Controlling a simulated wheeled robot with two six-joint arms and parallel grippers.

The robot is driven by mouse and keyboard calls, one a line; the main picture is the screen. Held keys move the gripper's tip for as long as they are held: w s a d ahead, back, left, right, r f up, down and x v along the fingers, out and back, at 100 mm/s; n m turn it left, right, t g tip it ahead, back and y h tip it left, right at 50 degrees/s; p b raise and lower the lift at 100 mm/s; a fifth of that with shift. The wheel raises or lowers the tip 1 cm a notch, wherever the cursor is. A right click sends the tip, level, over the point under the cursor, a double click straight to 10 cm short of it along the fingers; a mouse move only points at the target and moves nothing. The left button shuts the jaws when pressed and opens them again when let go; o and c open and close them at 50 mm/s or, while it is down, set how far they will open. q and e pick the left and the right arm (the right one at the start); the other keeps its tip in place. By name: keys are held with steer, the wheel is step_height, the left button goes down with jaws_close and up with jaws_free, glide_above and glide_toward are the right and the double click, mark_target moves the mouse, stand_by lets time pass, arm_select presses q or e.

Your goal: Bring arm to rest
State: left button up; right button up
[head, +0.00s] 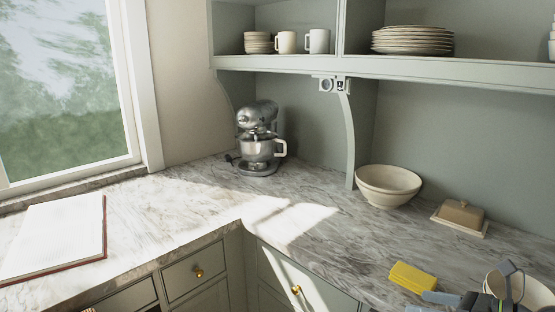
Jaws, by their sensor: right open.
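My right gripper (428,302) shows at the bottom right, over the front part of the marble counter, partly cut off by the lower edge of the picture. Its light grey fingers point left and are apart, with nothing seen between them. A yellow block (412,278), perhaps a sponge, lies just beyond the fingers; I cannot tell whether they touch. My left gripper is not in view.
A cream bowl (540,292) stands right behind my right wrist. Stacked bowls (388,184) and a butter dish (461,216) stand farther back. A mixer (259,140) is in the corner; an open book (55,235) lies left. The middle of the counter (330,245) is clear.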

steer(key=s+d+f+m+t+h, duration=0.1)
steer(key=s+d+f+m+h, duration=0.3)
steer(key=m, duration=0.8)
steer(key=s+d+f+m+h, duration=0.1)
steer(key=s+f+m+h, duration=0.15)
steer(key=m+h, duration=0.65)
steer(key=s+d+f+m+t+h, duration=0.1)
steer(key=s+d+f+m+h, duration=0.3)
steer(key=m, duration=1)
steer(key=s+a+f+m+g+y, duration=0.6)
steer(key=s+a+f+g, duration=0.3)
steer(key=s+a+f, duration=0.35)
step_height(320, 180, down, 24)
steer(key=d, duration=0.3)
steer(key=s+a+f+g, duration=0.1)
steer(key=s+f+g, duration=0.1)
steer(key=s+f, duration=1.3)
steer(key=shift+s+a+f, duration=0.35)
steer(key=shift+a+f, duration=0.05)
